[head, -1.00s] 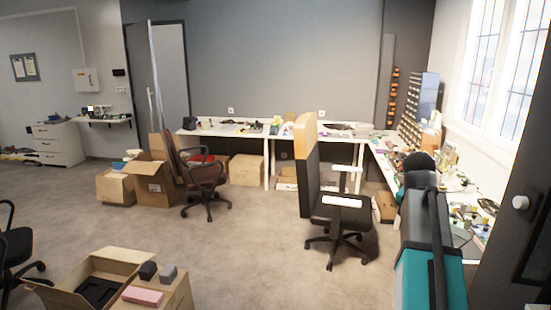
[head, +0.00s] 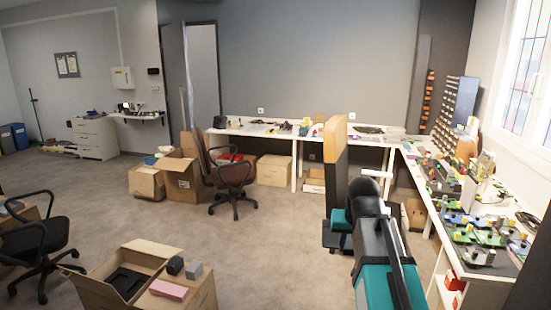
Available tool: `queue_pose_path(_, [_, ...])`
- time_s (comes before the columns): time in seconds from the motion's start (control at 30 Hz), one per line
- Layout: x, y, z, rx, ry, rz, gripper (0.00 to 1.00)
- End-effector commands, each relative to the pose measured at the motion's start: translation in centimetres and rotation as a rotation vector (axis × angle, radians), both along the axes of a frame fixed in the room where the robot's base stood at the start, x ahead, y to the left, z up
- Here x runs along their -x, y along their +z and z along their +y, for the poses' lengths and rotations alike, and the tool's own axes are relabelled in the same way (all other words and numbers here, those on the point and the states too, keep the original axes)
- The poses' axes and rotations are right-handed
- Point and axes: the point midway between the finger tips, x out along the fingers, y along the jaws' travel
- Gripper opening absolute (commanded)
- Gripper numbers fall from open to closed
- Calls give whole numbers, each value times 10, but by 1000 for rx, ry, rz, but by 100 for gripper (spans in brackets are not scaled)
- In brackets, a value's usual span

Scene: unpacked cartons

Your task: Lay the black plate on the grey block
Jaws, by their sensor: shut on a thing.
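My teal and black arm (head: 385,270) rises at the lower right, in front of the office chair. My gripper is not visible, and neither is anything it may hold.
A black office chair (head: 40,238) stands at the left, near the cartons. Another chair (head: 232,175) and open cartons (head: 182,185) stand farther back. A cluttered white bench runs along the right. The floor (head: 260,250) between cartons and arm is clear.

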Motion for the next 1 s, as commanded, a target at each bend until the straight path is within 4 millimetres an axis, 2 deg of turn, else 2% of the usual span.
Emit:
queue_pose_path(0.03, [-1, -1, 13, 1, 39, 0, 0])
queue_pose_path(0.1, [-2, -3, 27, 0, 83, 0, 0])
queue_pose_path(0.3, [-3, -5, 47, 0, 147, 0, 0])
queue_pose_path(0.73, [-1, -8, 50, 0, 152, 0, 0])
queue_pose_path(1.0, [15, -33, 50, 0, 154, -1, 0])
